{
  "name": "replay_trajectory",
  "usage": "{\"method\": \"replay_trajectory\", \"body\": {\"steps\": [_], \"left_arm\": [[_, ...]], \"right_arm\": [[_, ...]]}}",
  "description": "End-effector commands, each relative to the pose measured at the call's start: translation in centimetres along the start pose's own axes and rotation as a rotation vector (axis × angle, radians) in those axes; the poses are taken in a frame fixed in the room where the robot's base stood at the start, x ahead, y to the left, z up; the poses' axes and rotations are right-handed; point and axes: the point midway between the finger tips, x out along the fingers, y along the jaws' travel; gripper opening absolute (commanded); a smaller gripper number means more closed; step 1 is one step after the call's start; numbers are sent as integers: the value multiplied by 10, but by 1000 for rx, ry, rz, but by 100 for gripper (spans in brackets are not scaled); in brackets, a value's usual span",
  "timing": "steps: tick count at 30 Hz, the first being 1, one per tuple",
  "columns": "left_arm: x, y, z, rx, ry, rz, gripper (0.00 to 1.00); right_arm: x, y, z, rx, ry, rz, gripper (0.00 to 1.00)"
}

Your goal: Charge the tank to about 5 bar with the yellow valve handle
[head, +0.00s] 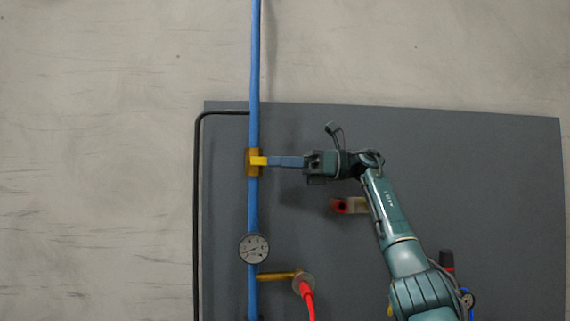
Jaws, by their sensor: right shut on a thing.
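The yellow valve handle (259,161) sits on a brass valve body (252,170) on the vertical blue pipe (254,205). The handle points right, across the pipe. My right gripper (275,161) is shut on the yellow valve handle, coming from the right with its fingers level. The fingers hide the outer part of the handle. The tank is not visible. My left gripper is not in view.
A dark grey panel (500,190) backs the pipe. A black tube (197,220) runs down its left edge. A brass branch (277,277) leads to a red hose (307,300). A red-ended fitting (341,205) sits below my right wrist. The panel's upper right is clear.

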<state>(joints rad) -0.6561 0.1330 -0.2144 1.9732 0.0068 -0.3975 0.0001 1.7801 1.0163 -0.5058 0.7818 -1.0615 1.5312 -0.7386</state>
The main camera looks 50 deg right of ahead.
Motion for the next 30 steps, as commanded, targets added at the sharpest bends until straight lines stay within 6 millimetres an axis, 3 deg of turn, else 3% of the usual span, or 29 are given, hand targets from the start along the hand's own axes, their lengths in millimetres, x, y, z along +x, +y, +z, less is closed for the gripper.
{"method": "replay_trajectory", "body": {"steps": [8,24,27,30], "left_arm": [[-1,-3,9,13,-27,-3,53],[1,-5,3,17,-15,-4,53],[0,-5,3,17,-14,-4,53],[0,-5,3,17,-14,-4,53]], "right_arm": [[-2,0,6,0,36,-5,0],[-2,0,5,0,51,-4,0],[-2,0,4,0,52,-4,13],[-1,0,4,0,53,-3,15]]}}
